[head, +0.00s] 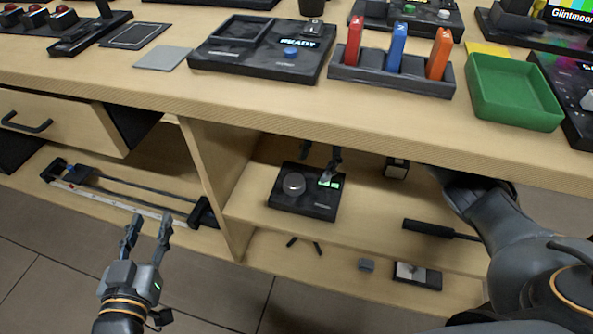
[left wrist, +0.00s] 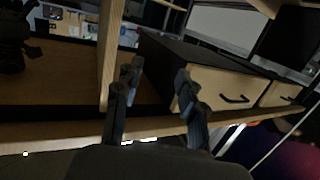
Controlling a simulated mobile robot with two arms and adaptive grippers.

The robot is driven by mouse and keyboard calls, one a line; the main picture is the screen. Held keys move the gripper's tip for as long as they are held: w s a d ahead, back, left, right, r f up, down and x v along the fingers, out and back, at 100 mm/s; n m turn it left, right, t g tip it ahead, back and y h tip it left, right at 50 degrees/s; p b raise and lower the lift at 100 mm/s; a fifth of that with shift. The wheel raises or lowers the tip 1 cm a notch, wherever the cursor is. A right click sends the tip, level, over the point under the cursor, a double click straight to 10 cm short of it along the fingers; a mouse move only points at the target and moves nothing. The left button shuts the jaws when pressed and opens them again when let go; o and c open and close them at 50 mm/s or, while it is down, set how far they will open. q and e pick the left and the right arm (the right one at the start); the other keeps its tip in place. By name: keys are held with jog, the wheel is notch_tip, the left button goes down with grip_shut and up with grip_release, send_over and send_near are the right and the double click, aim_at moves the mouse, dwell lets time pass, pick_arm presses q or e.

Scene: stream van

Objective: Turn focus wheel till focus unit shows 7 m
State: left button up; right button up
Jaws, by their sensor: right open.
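The focus unit (head: 318,206) is a black box on the shelf under the desk, with a small lit green display whose reading is too small to tell. The round grey focus wheel (head: 293,184) is on its top at the left. My right arm reaches in under the desk edge from the right. My right gripper (head: 316,172) is open, its fingers at the back of the unit, right of the wheel; the desk edge hides the rest of it. My left gripper (head: 145,222) is open and empty in front of the shelves, and also shows in the left wrist view (left wrist: 158,75).
The desk's front edge (head: 330,115) overhangs the shelf. A slider rail (head: 120,200) lies on the left shelf, beyond an upright divider (head: 213,175). A black handled tool (head: 430,229) lies to the right. A card rack (head: 388,80) and green tray (head: 512,112) stand on the desk.

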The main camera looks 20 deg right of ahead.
aim_at(295, 180)
jog(key=a, duration=0.1)
jog(key=s+a+p, duration=0.1)
jog(key=a, duration=0.2)
jog(key=shift+s+a+r, duration=0.1)
jog(key=shift+s+a, duration=0.15)
jog(key=shift+a, duration=0.05)
jog(key=shift+s+a+f, duration=0.1)
jog(key=shift+a+f, duration=0.25)
jog(key=shift+f, duration=0.3)
jog(key=c, duration=1.1)
pick_arm(q)
notch_tip(295, 180, down, 6)
jog(key=s+a+g+y, duration=0.1)
jog(key=s+g, duration=0.2)
jog(key=g, duration=0.1)
jog(key=shift+a, duration=0.35)
pick_arm(e)
jog(key=shift+c, duration=0.2)
